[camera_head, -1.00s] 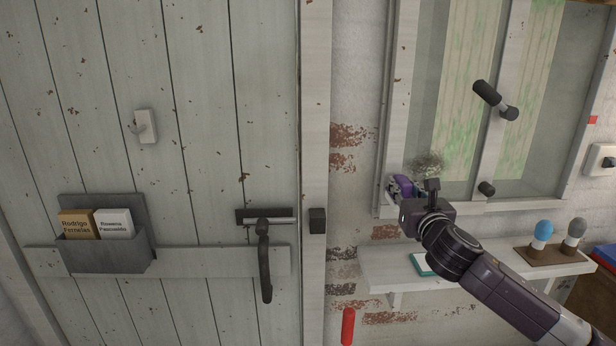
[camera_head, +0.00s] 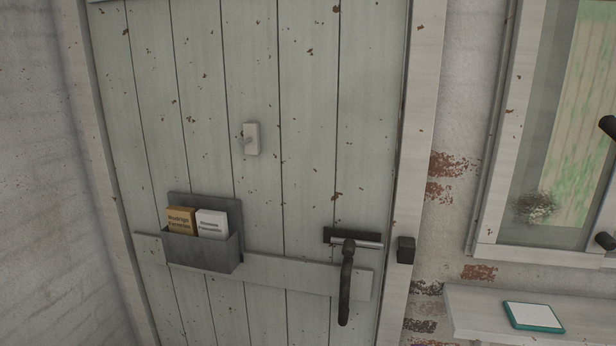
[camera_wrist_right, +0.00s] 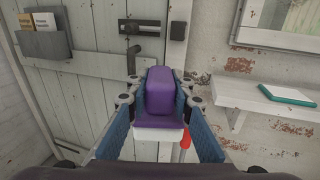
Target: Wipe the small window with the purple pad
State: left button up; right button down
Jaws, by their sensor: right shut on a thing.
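The small window (camera_head: 484,180) is at the right of the head view, cut off by the picture edge. A dark round smudge (camera_head: 535,207) is on its glass near the lower left corner. In the right wrist view, my right gripper (camera_wrist_right: 159,84) is shut on the purple pad (camera_wrist_right: 160,100), which has a white lower layer. The pad is held in front of the door side, apart from the window; the window's lower part (camera_wrist_right: 275,42) shows at the upper right there. My left gripper is in neither view.
Below the window, a shelf (camera_head: 475,318) carries a teal-edged white pad (camera_head: 534,316). A red object (camera_wrist_right: 186,138) shows behind the purple pad.

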jog(key=s, duration=0.3)
jog(key=shift+a+r, duration=0.15)
jog(key=shift+a, duration=0.1)
jog(key=s+f, duration=0.3)
jog(key=s, duration=0.5)
jog(key=shift+w+r, duration=0.1)
